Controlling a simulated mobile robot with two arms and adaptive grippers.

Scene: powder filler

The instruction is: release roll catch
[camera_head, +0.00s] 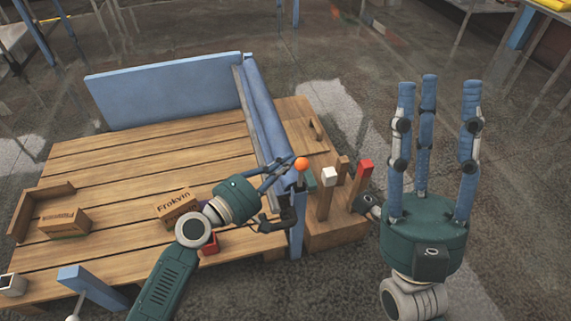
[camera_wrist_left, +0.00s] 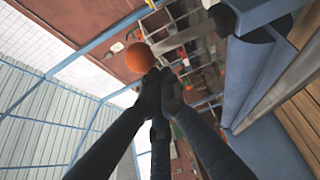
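The orange ball knob (camera_head: 302,163) sits at the end of the blue roll frame (camera_head: 262,115), on a thin lever beside the wooden block. It also shows in the left wrist view (camera_wrist_left: 139,57), just past my fingertips. My left gripper (camera_head: 286,170) reaches in from the left with its fingers beside the knob. In the left wrist view its three fingers (camera_wrist_left: 160,78) converge with tips together, and the knob is outside them. I cannot tell whether they touch it. My right gripper (camera_head: 430,90) is open and empty, fingers pointing up, right of the wooden block.
A wooden side platform (camera_head: 335,232) carries posts with a white cap (camera_head: 329,177) and a red cap (camera_head: 365,167). Boxes (camera_head: 66,222) and (camera_head: 176,204) lie on the slatted deck (camera_head: 120,180). A blue panel (camera_head: 165,92) stands behind.

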